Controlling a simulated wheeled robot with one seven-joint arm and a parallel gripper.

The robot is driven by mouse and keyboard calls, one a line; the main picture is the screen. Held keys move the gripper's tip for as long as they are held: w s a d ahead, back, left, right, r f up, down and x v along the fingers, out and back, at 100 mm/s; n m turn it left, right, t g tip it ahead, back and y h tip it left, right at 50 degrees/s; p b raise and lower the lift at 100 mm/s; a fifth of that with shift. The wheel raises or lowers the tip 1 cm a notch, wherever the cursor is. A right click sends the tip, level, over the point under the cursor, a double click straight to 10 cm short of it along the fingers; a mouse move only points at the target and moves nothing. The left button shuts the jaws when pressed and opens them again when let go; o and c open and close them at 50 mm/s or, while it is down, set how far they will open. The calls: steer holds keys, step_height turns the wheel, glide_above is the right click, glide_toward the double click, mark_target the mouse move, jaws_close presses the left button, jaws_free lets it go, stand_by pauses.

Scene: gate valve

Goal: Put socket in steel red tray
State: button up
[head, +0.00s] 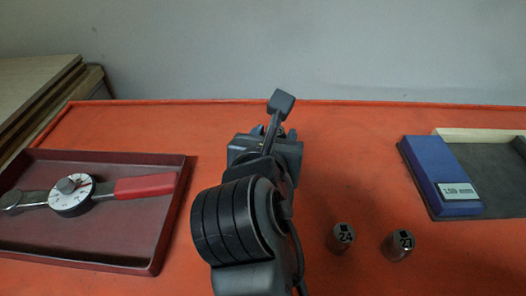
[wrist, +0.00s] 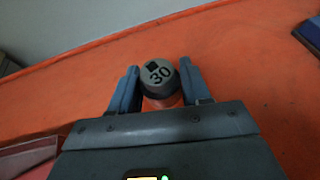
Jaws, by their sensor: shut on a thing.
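A socket marked 30 (wrist: 160,78) is between the two fingers of my gripper (wrist: 160,90) in the wrist view. The gripper is shut on it, over the orange table. In the head view my arm hides the fingertips and this socket. The dark red steel tray (head: 120,228) lies at the left, with a torque wrench (head: 73,195) in it that has a red handle and a white dial. A corner of the tray also shows at the lower left of the wrist view (wrist: 28,158). Two sockets, marked 24 (head: 341,237) and 27 (head: 398,244), stand on the table right of my arm.
A blue case with a 150 mm label (head: 445,180) lies on a dark mat (head: 493,165) at the right. Wooden boards (head: 40,85) are at the far left. The orange table (head: 350,140) is clear behind my arm, up to the grey wall.

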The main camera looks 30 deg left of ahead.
steer(key=shift+a+f, duration=0.45)
steer(key=shift+a, duration=0.4)
steer(key=shift+f, duration=2.05)
steer(key=shift+f, duration=0.15)
steer(key=o, duration=1.1)
steer(key=shift+o, duration=0.5)
